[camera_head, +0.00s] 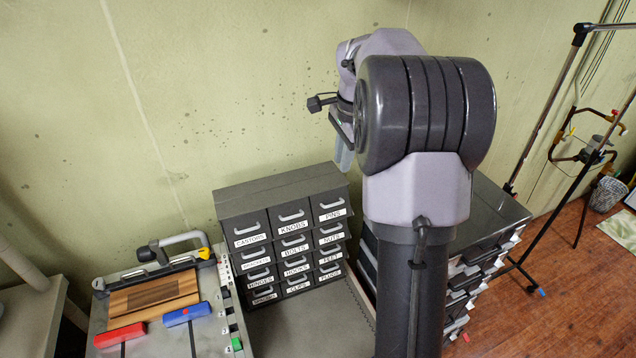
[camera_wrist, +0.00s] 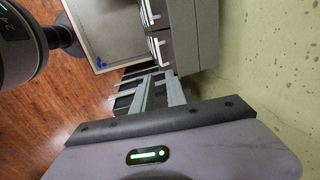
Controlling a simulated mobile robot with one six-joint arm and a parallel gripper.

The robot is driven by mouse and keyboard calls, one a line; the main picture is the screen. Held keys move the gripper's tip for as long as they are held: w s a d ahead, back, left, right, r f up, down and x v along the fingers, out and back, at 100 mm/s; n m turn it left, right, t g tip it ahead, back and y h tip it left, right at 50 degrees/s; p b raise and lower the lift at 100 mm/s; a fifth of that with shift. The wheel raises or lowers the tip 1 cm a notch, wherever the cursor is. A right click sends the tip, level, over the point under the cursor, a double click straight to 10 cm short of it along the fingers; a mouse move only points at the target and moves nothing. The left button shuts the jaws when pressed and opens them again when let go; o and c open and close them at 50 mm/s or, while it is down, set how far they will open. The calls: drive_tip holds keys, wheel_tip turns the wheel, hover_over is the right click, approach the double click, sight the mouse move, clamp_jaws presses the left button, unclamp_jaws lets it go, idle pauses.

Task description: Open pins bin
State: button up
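The pins bin (camera_head: 331,206) is the top right drawer of a dark grey drawer cabinet (camera_head: 280,189). It has a pale bar handle and a white label, and its front looks flush with the other drawers. My gripper (camera_head: 345,154) is above and to the right of the cabinet, apart from it, partly hidden by my arm. In the wrist view my gripper (camera_wrist: 158,92) shows two pale fingers with a gap between them, with nothing held. The cabinet (camera_wrist: 205,35) shows beyond them on its side, with two drawer handles; their labels are unreadable there.
The cabinet stands against the green wall on a grey worktop (camera_head: 310,325). A board with a wooden block (camera_head: 154,296), red piece (camera_head: 120,335) and blue piece (camera_head: 187,314) lies left. Another drawer unit (camera_head: 495,215) stands right, behind my arm. The space above the cabinet is clear.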

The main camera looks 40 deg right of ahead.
drive_tip(key=b, duration=0.1)
approach(336, 198)
drive_tip(key=f, duration=0.2)
drive_tip(key=a+f, duration=0.1)
drive_tip(key=s+a+f, duration=0.1)
drive_tip(key=f, duration=0.1)
drive_tip(key=shift+s+f, duration=0.15)
drive_tip(key=shift+f, duration=0.2)
drive_tip(key=shift+w+f, duration=0.2)
drive_tip(key=shift+f, duration=0.2)
clamp_jaws()
idle(0.4)
